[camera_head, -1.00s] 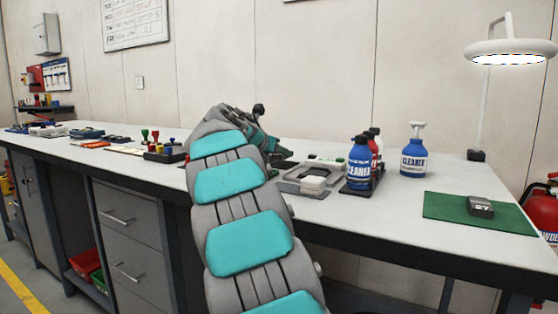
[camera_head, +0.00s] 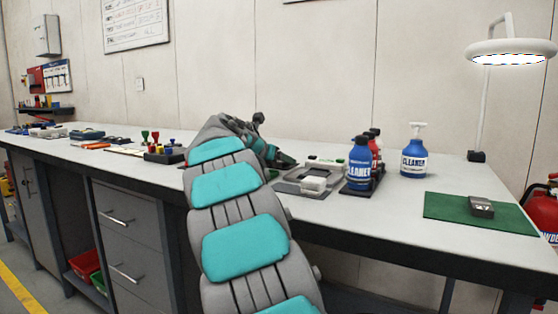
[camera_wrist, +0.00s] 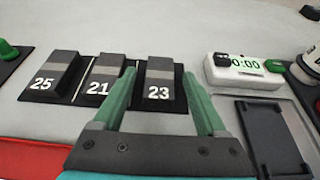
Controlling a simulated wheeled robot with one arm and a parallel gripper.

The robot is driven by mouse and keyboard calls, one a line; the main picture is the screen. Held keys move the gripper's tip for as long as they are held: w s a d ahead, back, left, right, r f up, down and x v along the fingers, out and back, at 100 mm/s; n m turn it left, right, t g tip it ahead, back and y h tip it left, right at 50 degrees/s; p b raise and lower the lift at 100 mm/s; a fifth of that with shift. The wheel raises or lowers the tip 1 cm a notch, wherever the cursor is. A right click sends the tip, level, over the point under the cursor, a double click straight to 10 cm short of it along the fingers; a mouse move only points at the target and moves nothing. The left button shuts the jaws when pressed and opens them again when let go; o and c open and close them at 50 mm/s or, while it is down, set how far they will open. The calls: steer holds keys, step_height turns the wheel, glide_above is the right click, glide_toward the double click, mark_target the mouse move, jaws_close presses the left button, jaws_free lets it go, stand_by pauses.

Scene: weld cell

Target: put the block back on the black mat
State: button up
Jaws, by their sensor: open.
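A small grey block (camera_head: 481,207) lies on the green mat (camera_head: 450,205) at the right of the bench; no number is readable on it now. In the wrist view a black mat (camera_wrist: 40,97) divided by white lines bears grey-and-black blocks marked 25 (camera_wrist: 53,76), 21 (camera_wrist: 102,76) and 23 (camera_wrist: 160,80). My gripper (camera_wrist: 159,73) is open, with green fingers pointing at the mat. Block 23 appears between the fingers in the picture; I cannot tell the height gap. The left finger partly hides block 21. In the head view my arm hides part of the bench.
A white timer (camera_wrist: 246,72) reading 0:00 and a black-and-grey tray (camera_wrist: 270,135) lie right of the mat. Blue cleaner bottles (camera_head: 413,152) (camera_head: 359,163) stand further right, near a lamp (camera_head: 510,50). Bench space before the green mat is clear.

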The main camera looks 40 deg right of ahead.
steer(key=shift+r, duration=0.1)
steer(key=shift+a+r, duration=0.2)
steer(key=shift+a, duration=0.05)
steer(key=p+v, duration=0.1)
steer(key=v, duration=1)
steer(key=shift+s+a, duration=0.15)
steer(key=shift+s, duration=0.1)
